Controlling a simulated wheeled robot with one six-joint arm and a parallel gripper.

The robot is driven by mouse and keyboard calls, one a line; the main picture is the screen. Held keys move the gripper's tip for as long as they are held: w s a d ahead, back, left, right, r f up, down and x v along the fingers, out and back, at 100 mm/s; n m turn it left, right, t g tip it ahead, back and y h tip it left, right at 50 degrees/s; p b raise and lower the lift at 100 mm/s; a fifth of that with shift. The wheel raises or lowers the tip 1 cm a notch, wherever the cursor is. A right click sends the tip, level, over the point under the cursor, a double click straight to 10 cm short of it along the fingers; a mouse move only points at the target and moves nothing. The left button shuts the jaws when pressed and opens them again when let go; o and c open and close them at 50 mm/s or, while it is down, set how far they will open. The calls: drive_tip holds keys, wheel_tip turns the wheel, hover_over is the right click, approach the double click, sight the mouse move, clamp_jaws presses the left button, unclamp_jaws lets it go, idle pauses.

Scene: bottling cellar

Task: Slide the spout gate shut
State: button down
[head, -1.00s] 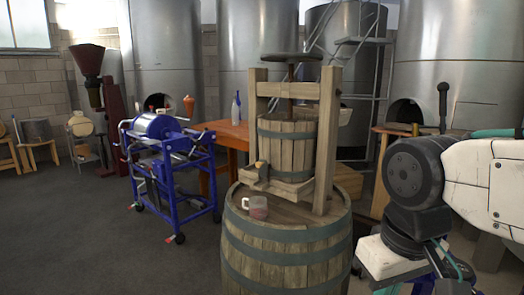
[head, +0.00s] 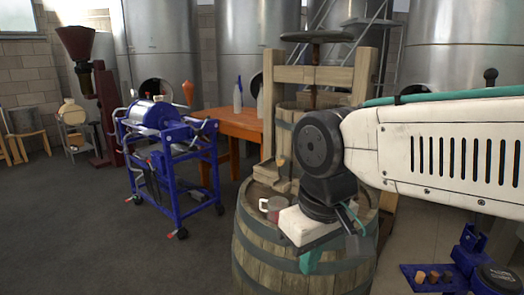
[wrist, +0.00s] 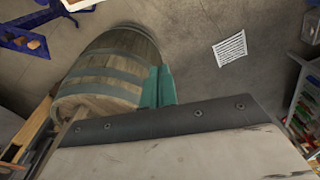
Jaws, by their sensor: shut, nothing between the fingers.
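The wooden press (head: 366,75) stands on an upright barrel (head: 260,240). Its spout gate, with a small brownish handle (head: 282,162), is at the front of the press, just left of my arm. I cannot tell how far open it is. A glass mug (head: 272,208) with reddish contents stands on the barrel top below it. My gripper (head: 310,262) has teal fingers and is shut and empty. It points down in front of the barrel, below and right of the handle. My arm hides part of the press. In the wrist view my gripper (wrist: 158,86) shows beside the barrel (wrist: 112,75).
A blue wheeled machine (head: 165,165) stands to the left. An orange-brown table (head: 240,124) with bottles is behind. A blue tray (head: 422,284) with small cork-like pieces is at lower right. A paper sheet (wrist: 230,48) lies on the floor. Floor at left is clear.

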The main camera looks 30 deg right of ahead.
wheel_tip(320, 180, up, 17)
drive_tip(key=n+t+h, duration=0.1)
drive_tip(key=n, duration=0.3)
hover_over(280, 160)
drive_tip(key=s+a, duration=0.2)
drive_tip(key=s, duration=0.1)
drive_tip(key=shift+s+d+f, duration=0.2)
drive_tip(key=shift+f, duration=0.1)
drive_tip(key=x, duration=1.4)
drive_tip(key=shift+w+d, duration=0.1)
